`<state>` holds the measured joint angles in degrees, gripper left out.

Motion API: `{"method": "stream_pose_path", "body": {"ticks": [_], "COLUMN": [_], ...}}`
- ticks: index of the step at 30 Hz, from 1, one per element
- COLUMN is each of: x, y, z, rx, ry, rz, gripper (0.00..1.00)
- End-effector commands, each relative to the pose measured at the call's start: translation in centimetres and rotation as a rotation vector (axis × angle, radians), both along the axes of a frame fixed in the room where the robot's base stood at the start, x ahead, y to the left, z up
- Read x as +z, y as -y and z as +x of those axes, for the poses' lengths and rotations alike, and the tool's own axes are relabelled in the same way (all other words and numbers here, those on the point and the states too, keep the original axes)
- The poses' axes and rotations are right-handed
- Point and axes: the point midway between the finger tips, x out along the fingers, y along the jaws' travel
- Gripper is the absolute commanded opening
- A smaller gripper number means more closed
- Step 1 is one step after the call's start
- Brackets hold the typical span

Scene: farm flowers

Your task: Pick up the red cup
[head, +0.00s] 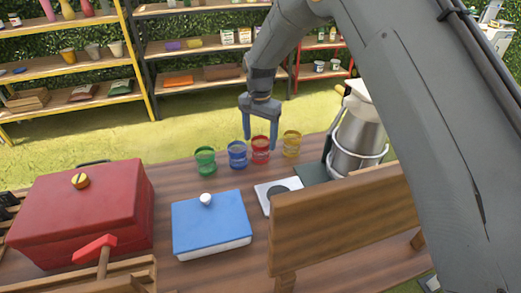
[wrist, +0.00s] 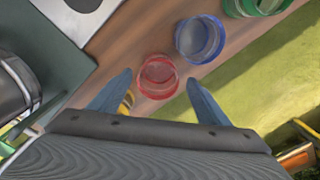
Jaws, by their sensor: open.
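The red cup (head: 260,150) stands upright on the wooden table in a row of cups, between the blue cup (head: 238,154) and the yellow cup (head: 291,144). My gripper (head: 260,140) is open and points down over the row, close to the red and blue cups in the head view. In the wrist view the red cup (wrist: 158,77) lies ahead, between the two spread blue fingers (wrist: 160,98). The blue cup (wrist: 200,39) is up and to its right there. The yellow cup is mostly hidden behind the left finger.
A green cup (head: 205,161) ends the row on the left. A metal dispenser (head: 358,135) stands right of the yellow cup. A blue box (head: 212,226), a red box (head: 85,208) and a wooden board (head: 340,218) are nearer. Shelves (head: 195,50) stand behind the grass.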

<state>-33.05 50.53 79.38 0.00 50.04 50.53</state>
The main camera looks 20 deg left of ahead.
Motion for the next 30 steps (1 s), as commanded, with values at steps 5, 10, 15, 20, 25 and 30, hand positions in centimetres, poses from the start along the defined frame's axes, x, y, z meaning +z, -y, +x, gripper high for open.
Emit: {"method": "stream_pose_path", "body": {"ticks": [5,10,15,20,25,30], "x": [-2.4,-3.9,-4.1,-4.1,-4.1,-4.1], "y": [0.3,0.2,0.2,0.2,0.2,0.2], "z": [-0.2,-0.1,-0.1,-0.1,-0.1,-0.1], "rx": [0.002,0.004,0.004,0.004,0.003,0.003], "ry": [-0.004,-0.001,0.0,0.0,0.0,0.0], "rz": [-0.002,-0.001,0.0,-0.001,-0.001,-0.001], "gripper": [0.7,0.7,0.7,0.58,0.3,0.26]}}
